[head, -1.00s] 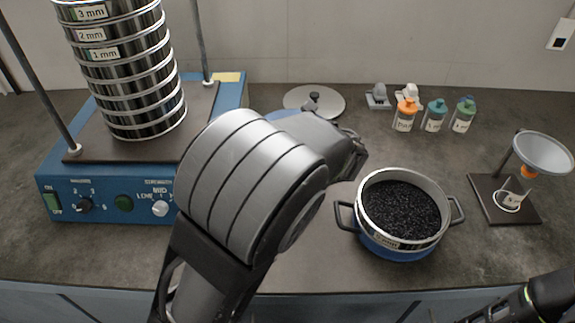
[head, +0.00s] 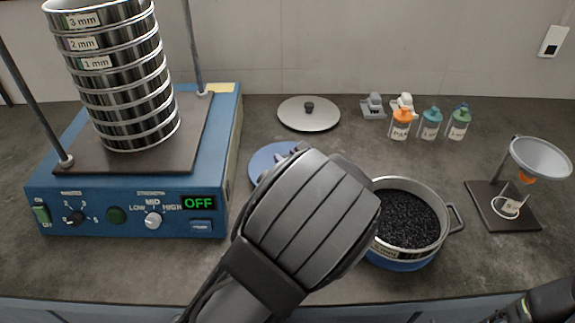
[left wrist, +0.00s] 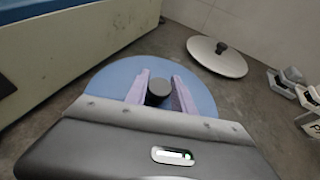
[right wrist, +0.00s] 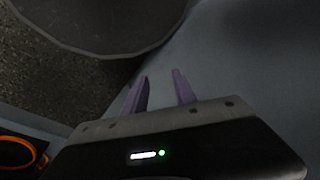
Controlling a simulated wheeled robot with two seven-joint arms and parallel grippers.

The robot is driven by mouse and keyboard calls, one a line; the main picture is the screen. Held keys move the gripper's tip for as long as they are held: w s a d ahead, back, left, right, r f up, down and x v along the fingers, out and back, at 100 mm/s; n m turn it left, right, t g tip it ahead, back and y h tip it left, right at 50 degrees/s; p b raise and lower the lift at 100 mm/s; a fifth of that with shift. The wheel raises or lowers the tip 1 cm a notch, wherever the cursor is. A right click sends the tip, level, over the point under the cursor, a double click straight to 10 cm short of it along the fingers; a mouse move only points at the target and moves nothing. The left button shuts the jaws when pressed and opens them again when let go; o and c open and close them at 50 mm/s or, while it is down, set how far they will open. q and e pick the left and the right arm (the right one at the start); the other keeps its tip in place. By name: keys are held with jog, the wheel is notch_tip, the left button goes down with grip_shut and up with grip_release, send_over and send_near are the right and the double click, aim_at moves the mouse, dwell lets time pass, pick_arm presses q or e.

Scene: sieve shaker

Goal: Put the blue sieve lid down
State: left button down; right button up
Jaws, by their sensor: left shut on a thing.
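The blue sieve lid (head: 266,163) is at the middle of the bench, right of the shaker, partly hidden behind my left arm. In the left wrist view the lid (left wrist: 105,83) lies flat below my left gripper (left wrist: 160,80), whose fingers are shut on its dark knob (left wrist: 159,91). The lid looks at or very near the bench top; I cannot tell whether it touches. My left fingers are hidden in the head view. My right gripper (right wrist: 160,76) is open and empty, low at the right.
A grey lid (head: 309,118) lies behind the blue lid. The blue shaker (head: 130,205) with stacked sieves stands left. A pan of black grains (head: 446,208) is to the right of my left arm. Bottles (head: 430,124) and a funnel stand (head: 505,205) are further right.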

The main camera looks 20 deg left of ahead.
pick_arm(q)
jog(key=shift+f, duration=1)
jog(key=shift+f, duration=0.2)
jog(key=c, duration=1.1)
grip_release()
jog(key=shift+r, duration=0.25)
jog(key=p+v, duration=0.1)
jog(key=v, duration=1.1)
jog(key=shift+w, duration=0.1)
